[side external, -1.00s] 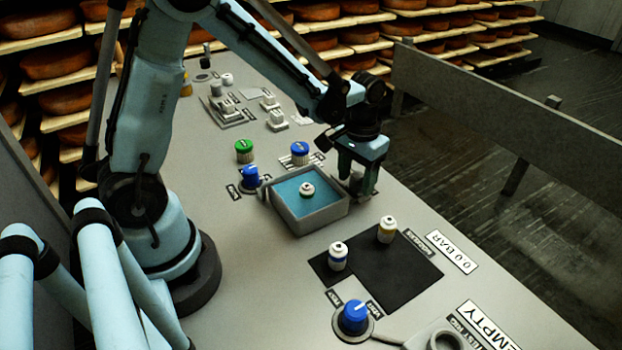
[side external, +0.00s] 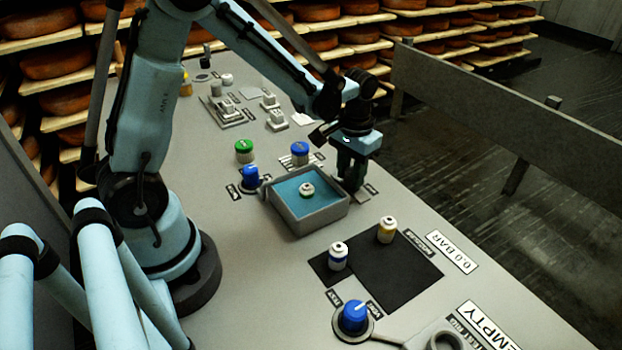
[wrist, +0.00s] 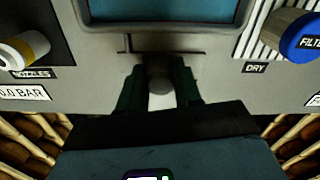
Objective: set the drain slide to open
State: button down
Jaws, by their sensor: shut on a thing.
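I cannot read which end of the slot is open.
A blue knob (side external: 354,316) and two small bottles (side external: 386,229) (side external: 338,256) on a black mat (side external: 395,275) stand in front. Green-topped (side external: 244,151) and blue-topped (side external: 300,153) containers and a blue knob (side external: 250,176) stand behind the basin. The panel's right edge is close to my gripper.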

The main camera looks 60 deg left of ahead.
jog(key=shift+a, duration=1.4)
jog(key=c, duration=0.8)
grip_release()
jog(key=shift+d+r, duration=0.1)
jog(key=shift+r, duration=0.35)
notch_tip(320, 180, up, 11)
jog(key=shift+r, duration=0.15)
jog(key=shift+s+d+m+t, duration=0.35)
jog(key=shift+s+d+t, duration=0.7)
jog(key=shift+s, duration=0.6)
jog(key=shift+s+d+m+t, duration=0.4)
jog(key=shift+s+d+t, duration=0.35)
jog(key=shift+s+t, duration=0.75)
jog(key=shift+s+d+m+t, duration=0.35)
jog(key=shift+s+d+t, duration=0.65)
jog(key=shift+s, duration=0.8)
